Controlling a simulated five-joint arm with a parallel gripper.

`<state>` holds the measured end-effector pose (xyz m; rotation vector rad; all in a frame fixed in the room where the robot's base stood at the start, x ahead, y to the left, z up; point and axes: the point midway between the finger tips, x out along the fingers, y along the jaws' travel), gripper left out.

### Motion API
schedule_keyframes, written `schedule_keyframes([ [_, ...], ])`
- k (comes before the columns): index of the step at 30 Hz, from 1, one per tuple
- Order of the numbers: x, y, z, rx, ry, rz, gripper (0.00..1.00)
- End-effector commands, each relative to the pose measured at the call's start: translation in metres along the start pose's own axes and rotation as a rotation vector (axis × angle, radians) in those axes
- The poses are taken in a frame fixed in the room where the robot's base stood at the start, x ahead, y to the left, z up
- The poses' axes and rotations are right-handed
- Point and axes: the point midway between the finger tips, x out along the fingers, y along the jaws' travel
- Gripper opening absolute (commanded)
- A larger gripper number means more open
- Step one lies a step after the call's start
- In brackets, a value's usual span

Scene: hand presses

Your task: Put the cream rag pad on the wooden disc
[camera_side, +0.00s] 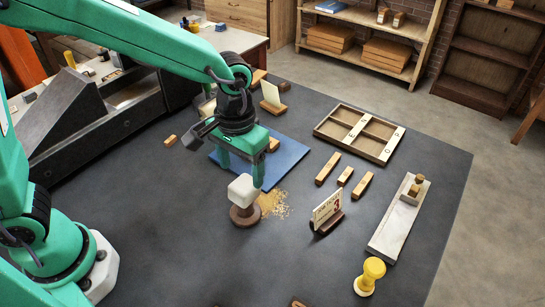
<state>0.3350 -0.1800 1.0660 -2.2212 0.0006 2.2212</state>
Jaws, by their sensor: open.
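The cream rag pad (242,189) is a small, pale, rounded block near the middle of the dark table. It is right over the brown wooden disc (245,217) and appears to rest on it, a little tilted. The pad hides part of the disc's top. My green gripper (241,174) is open and points down, with one finger behind and left of the pad and the other at its right edge. I cannot tell whether the fingers touch the pad.
A blue mat (288,158) lies behind my gripper. Yellowish crumbs (273,204) lie right of the disc. A card holder (327,213), wooden bars (327,168), a compartment tray (359,134), a pale board (399,218) and a yellow-handled stamp (370,276) stand to the right. The front left table is clear.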

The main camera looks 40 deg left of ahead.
Motion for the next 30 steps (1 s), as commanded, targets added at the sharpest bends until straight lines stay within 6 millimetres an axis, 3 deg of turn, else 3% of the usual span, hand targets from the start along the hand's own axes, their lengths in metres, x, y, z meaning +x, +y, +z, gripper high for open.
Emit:
schedule_keyframes([
  [6, -0.036, 0.000, -0.001, 0.000, 0.004, 0.002, 0.69],
  [12, -0.057, 0.000, 0.000, 0.000, 0.002, 0.001, 0.69],
  [30, -0.064, 0.000, 0.000, 0.000, 0.000, 0.000, 0.69],
])
